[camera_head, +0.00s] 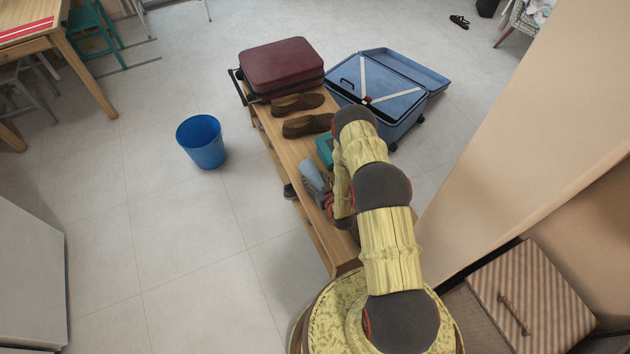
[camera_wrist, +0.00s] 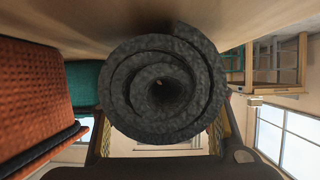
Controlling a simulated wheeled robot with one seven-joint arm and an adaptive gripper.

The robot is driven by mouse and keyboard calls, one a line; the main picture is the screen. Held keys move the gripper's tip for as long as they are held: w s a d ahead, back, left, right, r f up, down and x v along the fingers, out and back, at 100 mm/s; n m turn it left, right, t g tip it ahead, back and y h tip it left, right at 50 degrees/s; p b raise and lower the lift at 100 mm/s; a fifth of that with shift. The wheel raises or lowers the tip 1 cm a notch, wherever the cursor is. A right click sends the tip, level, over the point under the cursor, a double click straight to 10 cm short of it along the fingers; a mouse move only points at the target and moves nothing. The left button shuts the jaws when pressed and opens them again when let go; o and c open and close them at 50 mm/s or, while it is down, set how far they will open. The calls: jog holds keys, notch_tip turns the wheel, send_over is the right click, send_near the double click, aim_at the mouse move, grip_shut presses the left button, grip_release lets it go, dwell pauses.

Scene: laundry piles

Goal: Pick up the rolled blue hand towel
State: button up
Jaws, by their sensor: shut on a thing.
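The rolled blue hand towel (camera_head: 314,181) lies lengthwise at the near part of the wooden bench, looking grey-blue in the head view. In the wrist view the towel (camera_wrist: 160,130) shows end-on as a dark spiral roll filling the middle. My gripper (camera_wrist: 160,118) is shut on it, with a finger on either side of the roll. In the head view my arm hides most of the gripper. I cannot tell whether the roll touches the bench or is slightly above it.
The wooden bench (camera_head: 318,232) also holds brown shoes (camera_head: 306,125), a maroon suitcase (camera_head: 282,66) and a teal item (camera_head: 325,150). An orange-red textile (camera_wrist: 32,95) is close on the wrist view's left. A blue bin (camera_head: 203,145) and an open blue suitcase (camera_head: 395,78) stand nearby.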

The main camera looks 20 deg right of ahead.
jog(key=c, duration=0.4)
jog(key=shift+o, duration=0.2)
jog(key=shift+r, duration=0.1)
